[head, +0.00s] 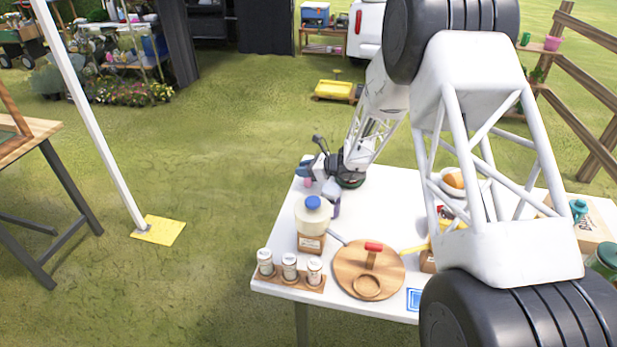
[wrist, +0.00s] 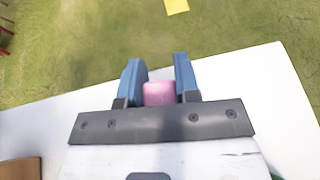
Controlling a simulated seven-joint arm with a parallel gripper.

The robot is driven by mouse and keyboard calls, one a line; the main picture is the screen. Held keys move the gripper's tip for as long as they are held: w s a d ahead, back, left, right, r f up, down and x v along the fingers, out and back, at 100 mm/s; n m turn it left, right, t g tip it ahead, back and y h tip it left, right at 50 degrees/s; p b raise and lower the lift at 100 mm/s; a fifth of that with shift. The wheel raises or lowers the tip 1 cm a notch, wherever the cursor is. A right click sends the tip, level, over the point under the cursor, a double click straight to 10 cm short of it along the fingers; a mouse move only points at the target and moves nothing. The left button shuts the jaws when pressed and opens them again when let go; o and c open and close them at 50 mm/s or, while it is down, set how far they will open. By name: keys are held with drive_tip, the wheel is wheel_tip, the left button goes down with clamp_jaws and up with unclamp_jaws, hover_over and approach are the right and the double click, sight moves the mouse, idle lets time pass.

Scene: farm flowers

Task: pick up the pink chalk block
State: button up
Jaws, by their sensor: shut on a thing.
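The pink chalk block (wrist: 159,93) is between the two blue fingers of my gripper (wrist: 158,66) in the wrist view. My gripper is shut on it. In the head view my gripper (head: 307,172) is at the far left corner of the white table (head: 395,184), with a small pink bit of the block (head: 308,182) showing below the fingers. Whether the block touches the table top is hard to tell.
A spice rack (head: 290,268) and a round wooden board (head: 367,281) are nearer the front. Beyond the table's left edge is open grass (head: 215,170).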

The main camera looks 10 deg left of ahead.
drive_tip(key=shift+c, duration=0.5)
drive_tip(key=shift+r, duration=0.1)
wheel_tip(320, 180, up, 10)
idle(0.4)
